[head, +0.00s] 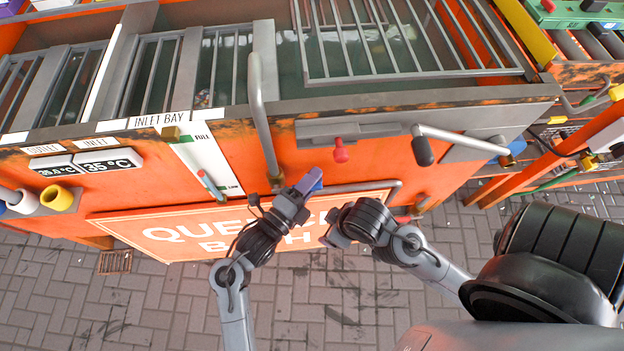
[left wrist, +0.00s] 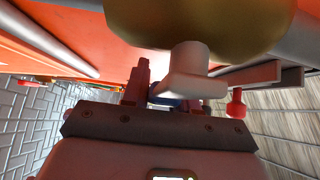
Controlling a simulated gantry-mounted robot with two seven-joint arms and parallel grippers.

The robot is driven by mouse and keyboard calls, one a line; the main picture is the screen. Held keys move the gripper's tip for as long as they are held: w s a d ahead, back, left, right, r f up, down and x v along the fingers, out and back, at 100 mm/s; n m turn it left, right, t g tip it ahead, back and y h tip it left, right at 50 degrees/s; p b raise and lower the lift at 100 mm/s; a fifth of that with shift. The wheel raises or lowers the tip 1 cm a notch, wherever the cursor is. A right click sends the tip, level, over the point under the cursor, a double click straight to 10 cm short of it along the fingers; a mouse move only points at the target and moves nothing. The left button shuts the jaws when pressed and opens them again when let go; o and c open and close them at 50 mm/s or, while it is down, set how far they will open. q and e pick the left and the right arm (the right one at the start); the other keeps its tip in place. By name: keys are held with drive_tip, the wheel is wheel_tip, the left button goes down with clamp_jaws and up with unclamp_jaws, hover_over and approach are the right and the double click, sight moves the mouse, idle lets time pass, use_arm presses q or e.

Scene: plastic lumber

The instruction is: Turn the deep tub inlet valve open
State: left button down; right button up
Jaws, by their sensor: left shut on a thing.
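A blue handle (head: 310,182) stands out from the front of the orange bath, beside a grey pipe; I take it for the inlet valve's handle, though no label on it is readable. My left gripper (head: 300,192) is shut on this handle. In the left wrist view, a bit of blue (left wrist: 166,102) shows between the fingers, below a brass-coloured valve body (left wrist: 190,28) with a pale stem (left wrist: 190,72). The fingers hide most of the handle. My right gripper (head: 336,232) hangs in front of the sign, apart from the valve; its jaws are not clear.
The bath's front carries an INLET BAY label (head: 162,119), a temperature display (head: 108,160), a red knob (head: 341,151) and a QUENCH BATH sign (head: 170,233). A grey bent pipe (head: 262,115) rises just left of my left gripper.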

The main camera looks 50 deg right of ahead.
use_arm(q)
drive_tip(key=shift+w+a+r+n+t+h, duration=0.2)
drive_tip(key=shift+r+n+t+h, duration=0.25)
drive_tip(key=shift+r+n+h, duration=0.4)
drive_tip(key=shift+w+a+r+n+t+h, duration=0.15)
drive_tip(key=shift+r+n+t+h, duration=0.4)
drive_tip(key=shift+n, duration=0.6)
drive_tip(key=shift+w+a+r+n+t+h, duration=0.2)
drive_tip(key=shift+r+n+t+h, duration=0.3)
drive_tip(key=shift+r+n, duration=0.4)
drive_tip(key=shift+f, duration=0.1)
drive_tip(key=c, duration=1)
unclamp_jaws()
drive_tip(key=shift+o, duration=0.2)
drive_tip(key=shift+a, duration=0.1)
